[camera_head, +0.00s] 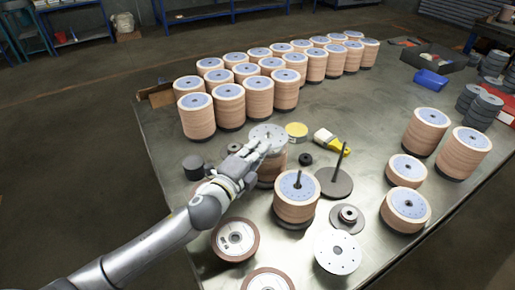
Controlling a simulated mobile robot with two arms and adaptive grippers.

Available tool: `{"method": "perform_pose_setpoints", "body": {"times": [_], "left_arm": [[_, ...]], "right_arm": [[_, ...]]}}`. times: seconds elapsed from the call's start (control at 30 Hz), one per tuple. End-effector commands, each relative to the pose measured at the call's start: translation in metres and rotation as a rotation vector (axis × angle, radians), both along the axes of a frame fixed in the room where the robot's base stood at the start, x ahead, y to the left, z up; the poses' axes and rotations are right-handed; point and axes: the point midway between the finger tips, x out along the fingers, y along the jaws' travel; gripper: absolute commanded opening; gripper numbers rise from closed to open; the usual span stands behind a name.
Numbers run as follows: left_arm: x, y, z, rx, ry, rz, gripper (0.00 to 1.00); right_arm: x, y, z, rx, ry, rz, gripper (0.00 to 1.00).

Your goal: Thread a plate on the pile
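A pale grey plate with small holes (268,132) is at the top of a pinkish pile (273,172) near the middle of the bench. My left gripper (260,146) is at the plate's near edge, its fingers overlapping it; whether they grip it, or whether the plate rests on the pile, I cannot tell. Just right of it, another pile (296,207) stands around an upright rod that sticks out of its bluish top. A loose plate with holes (338,252) lies flat at the near edge. My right gripper is out of view.
Rows of tall disc piles (229,108) stand at the back, and several more piles (464,155) at the right. A round base with a bare rod (336,183), a yellow-handled brush (330,141) and a yellow tin (296,130) are close by. Brown-rimmed discs (219,251) lie at the near left.

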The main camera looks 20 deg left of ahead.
Motion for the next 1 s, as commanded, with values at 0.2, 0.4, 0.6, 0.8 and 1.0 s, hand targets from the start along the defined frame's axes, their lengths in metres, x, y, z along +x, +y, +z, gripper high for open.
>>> {"method": "perform_pose_setpoints", "body": {"times": [0.2, 0.4, 0.6, 0.8, 1.0], "left_arm": [[0.000, 0.000, -0.011, 0.000, 0.000, 0.001, 0.00], [0.000, 0.000, -0.016, 0.001, -0.001, 0.001, 0.08], [0.000, 0.000, -0.018, 0.001, 0.004, 0.001, 0.30], [-0.001, 0.000, -0.022, 0.001, 0.012, 0.001, 0.30], [-0.006, 0.001, -0.023, 0.002, 0.014, 0.001, 0.30]], "right_arm": [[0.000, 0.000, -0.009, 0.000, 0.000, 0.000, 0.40], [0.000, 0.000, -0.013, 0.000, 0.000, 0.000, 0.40], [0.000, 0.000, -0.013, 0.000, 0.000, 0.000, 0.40], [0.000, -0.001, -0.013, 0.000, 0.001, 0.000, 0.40], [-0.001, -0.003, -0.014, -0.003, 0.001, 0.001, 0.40]]}}
